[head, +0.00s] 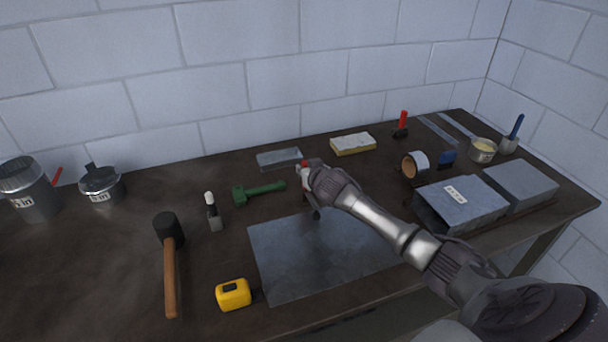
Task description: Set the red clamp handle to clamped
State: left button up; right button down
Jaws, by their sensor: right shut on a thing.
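My right gripper (309,188) reaches in from the right over the far edge of a flat grey metal sheet (285,265). It is shut on the red clamp handle (304,163); only a small red part shows at its fingers. The gripper hides most of the handle and the clamp below it, so I cannot tell the handle's angle. A dark piece hangs just below the fingers. My left gripper is not in view.
A green tool (258,191) lies left of my right gripper, with a grey metal block (279,158) behind. A mallet (170,265) and yellow tape measure (233,294) lie at the front left. Grey duct boxes (461,205) stand at right. The far left front is clear.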

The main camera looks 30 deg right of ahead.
jog(key=shift+s+a+t+b, duration=0.1)
jog(key=shift+s+t+b, duration=0.45)
jog(key=shift+b, duration=0.25)
jog(key=shift+w+h, duration=0.1)
jog(key=shift+h, duration=0.2)
jog(key=c, duration=1.1)
grip_release()
jog(key=v, duration=1.2)
